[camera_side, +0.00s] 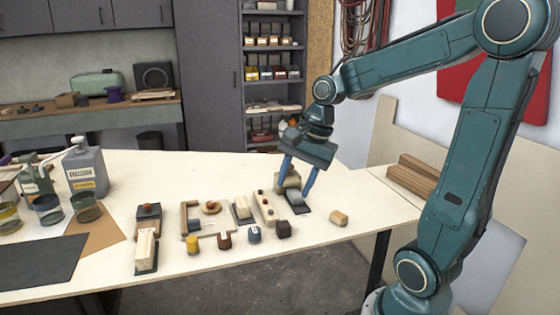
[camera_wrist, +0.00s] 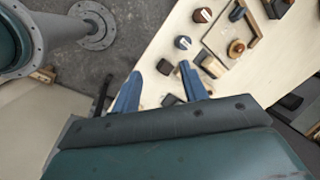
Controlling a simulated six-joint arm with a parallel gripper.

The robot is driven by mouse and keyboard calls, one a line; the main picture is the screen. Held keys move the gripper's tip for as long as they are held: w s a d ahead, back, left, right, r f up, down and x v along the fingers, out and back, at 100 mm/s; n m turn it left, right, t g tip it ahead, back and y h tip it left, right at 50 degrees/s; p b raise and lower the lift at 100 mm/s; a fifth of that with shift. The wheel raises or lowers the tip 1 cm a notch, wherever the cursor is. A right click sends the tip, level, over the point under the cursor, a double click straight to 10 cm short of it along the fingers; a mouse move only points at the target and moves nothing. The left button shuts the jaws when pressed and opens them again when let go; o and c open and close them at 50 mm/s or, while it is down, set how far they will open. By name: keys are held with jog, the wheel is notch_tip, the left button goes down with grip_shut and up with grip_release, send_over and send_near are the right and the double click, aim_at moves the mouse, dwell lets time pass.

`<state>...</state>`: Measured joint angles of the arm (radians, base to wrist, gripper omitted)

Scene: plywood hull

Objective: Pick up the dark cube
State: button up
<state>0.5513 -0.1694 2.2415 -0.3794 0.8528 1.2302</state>
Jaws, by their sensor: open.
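The dark cube (camera_side: 284,229) stands on the pale plywood table (camera_side: 230,262) near its front edge, right of a small dark blue cup. In the wrist view a dark cube-like block (camera_wrist: 165,67) shows between the fingertips in the picture. My gripper (camera_side: 291,191) has two blue fingers pointing down and spread apart, with nothing held. The gripper also shows in the wrist view (camera_wrist: 160,70). Its height above the table is hard to tell.
A small wooden block (camera_side: 338,217) lies right of the cube. The table's right end is mostly clear.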

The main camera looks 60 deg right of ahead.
jog(key=w+d+f+m+y, duration=0.1)
jog(key=w+d+f+m, duration=0.1)
jog(key=d+f+m, duration=0.3)
jog(key=d+m, duration=0.4)
jog(key=m, duration=0.1)
jog(key=shift+d+y, duration=0.25)
jog(key=shift+y, duration=0.15)
send_over(284, 224)
jog(key=s+d, duration=0.2)
jog(key=f, duration=0.6)
jog(key=shift+w+a+f, duration=0.1)
jog(key=shift+a+f, duration=0.15)
jog(key=shift+f, duration=0.1)
jog(key=shift+w+a+f, duration=0.1)
jog(key=shift+w+f, duration=0.1)
jog(key=shift+f, duration=0.4)
jog(key=shift+x, duration=2.6)
